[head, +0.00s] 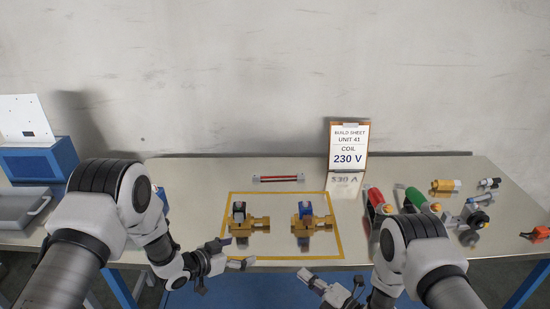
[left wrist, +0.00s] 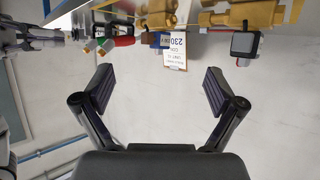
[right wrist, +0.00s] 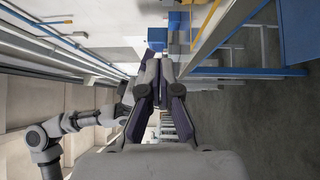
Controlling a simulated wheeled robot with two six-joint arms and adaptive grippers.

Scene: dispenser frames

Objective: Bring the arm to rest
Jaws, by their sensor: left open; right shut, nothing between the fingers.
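My left gripper (head: 232,254) is open and empty at the table's front edge, by the front left corner of the yellow outline. Its spread fingers also show in the left wrist view (left wrist: 157,85). My right gripper (head: 305,274) is shut and empty, just in front of the table edge. Its fingers meet in the right wrist view (right wrist: 160,70). Two brass valves stand inside the outline, apart from both grippers: the left valve (head: 257,223) has a black coil (head: 239,209), the right valve (head: 322,221) a blue coil (head: 305,208).
A build sheet (head: 348,146) reading "UNIT 41, COIL 230 V" stands at the back. Several tools and fittings, including a green-handled one (head: 415,197), crowd the right side. A grey tray (head: 25,208) and blue box (head: 38,160) are left.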

